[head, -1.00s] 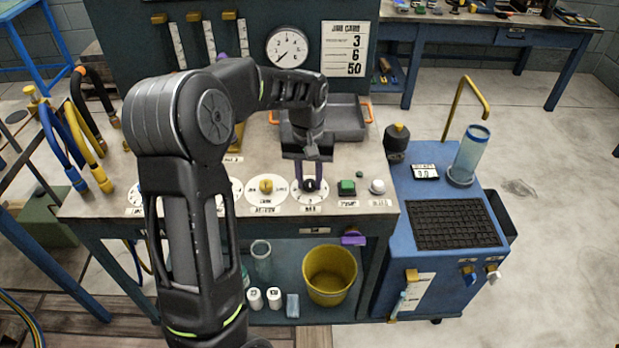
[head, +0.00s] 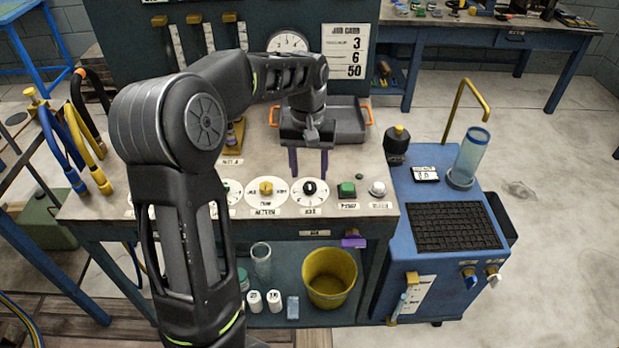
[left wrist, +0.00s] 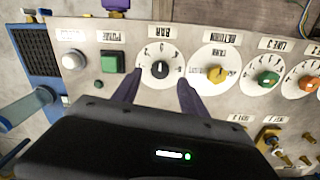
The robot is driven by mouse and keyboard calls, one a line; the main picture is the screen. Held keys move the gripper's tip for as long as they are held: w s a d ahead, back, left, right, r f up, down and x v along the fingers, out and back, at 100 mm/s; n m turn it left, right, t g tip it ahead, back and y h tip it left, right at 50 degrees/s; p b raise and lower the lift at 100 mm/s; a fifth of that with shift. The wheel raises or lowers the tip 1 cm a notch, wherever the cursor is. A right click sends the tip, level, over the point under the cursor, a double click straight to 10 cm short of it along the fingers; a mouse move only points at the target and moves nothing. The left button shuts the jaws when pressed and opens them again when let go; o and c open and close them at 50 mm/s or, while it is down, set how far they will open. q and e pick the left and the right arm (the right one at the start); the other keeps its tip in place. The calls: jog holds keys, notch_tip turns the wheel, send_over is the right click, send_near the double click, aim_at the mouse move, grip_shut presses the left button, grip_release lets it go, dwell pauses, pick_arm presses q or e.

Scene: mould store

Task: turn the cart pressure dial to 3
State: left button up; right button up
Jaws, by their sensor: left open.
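The pressure dial (head: 309,188) is a white disc with a black knob on the bench's front edge, under a label that seems to read BAR in the left wrist view (left wrist: 160,69). The numbers around it are too small to read. My left gripper (head: 308,170) is open and empty, its two purple fingers apart just behind and above the dial. In the left wrist view the fingers (left wrist: 158,92) stand either side of the knob's near side, not touching it. The right gripper is not in view.
A yellow-knobbed dial (head: 266,188) sits left of it; a green button (head: 346,189) and white knob (head: 377,188) sit right. A grey tray (head: 350,122) lies behind. The job card (head: 345,50) shows 3, 6, 50. A gauge (head: 287,41) is partly hidden by my arm. A blue cart (head: 400,215) stands right.

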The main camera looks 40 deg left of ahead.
aim_at(309, 185)
pick_arm(q)
jog(key=shift+r, duration=1.85)
jog(key=shift+f, duration=0.1)
